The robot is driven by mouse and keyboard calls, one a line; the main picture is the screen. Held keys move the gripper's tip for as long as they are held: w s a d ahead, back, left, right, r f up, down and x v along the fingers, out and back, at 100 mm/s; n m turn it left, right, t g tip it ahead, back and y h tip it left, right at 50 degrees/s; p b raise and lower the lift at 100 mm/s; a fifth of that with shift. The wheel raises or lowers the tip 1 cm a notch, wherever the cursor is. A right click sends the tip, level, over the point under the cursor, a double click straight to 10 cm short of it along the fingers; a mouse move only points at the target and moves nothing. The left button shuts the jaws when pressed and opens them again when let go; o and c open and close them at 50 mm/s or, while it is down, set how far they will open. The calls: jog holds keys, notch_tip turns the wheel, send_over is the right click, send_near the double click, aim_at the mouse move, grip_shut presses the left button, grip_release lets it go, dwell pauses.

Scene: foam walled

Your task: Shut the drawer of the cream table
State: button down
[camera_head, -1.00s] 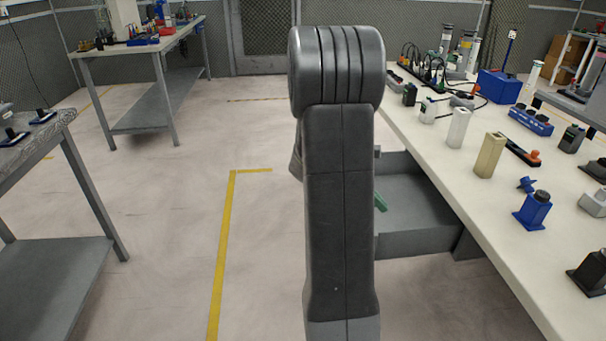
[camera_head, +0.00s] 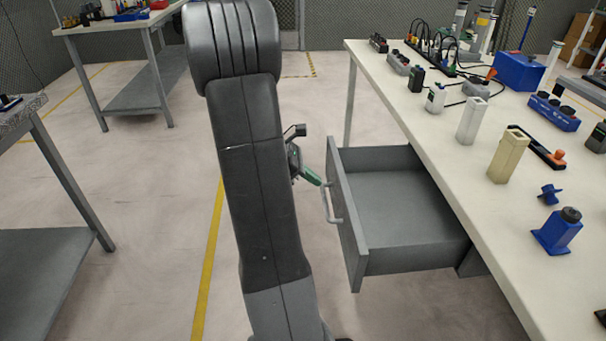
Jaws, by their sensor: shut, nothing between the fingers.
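The cream table (camera_head: 431,150) stands on the right. Its grey drawer (camera_head: 400,205) is pulled out to the left and looks empty inside. The drawer front (camera_head: 347,225) carries a pale bar handle (camera_head: 330,203) on its outer face. My gripper (camera_head: 313,178) is shut and empty, with green fingers pointing right at the drawer front, just left of and above the handle. Whether the fingertips touch the front or handle I cannot tell. My arm hides part of the gripper's wrist.
Bottles, blocks, a blue box (camera_head: 519,71) and other small items stand on the cream tabletop. A grey bench (camera_head: 45,262) stands at the left, another table (camera_head: 120,25) at the back left. The floor between is clear.

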aim_at(336, 194)
jog(key=b+x, duration=0.1)
jog(key=x, duration=0.4)
jog(key=shift+d+f, duration=0.1)
jog(key=shift+d, duration=0.05)
jog(key=d, duration=0.8)
jog(key=d+p, duration=0.1)
jog(key=d, duration=1.6)
jog(key=shift+w, duration=0.4)
jog(key=shift+d, duration=0.1)
jog(key=shift+r+p, duration=0.3)
jog(key=shift+p, duration=0.05)
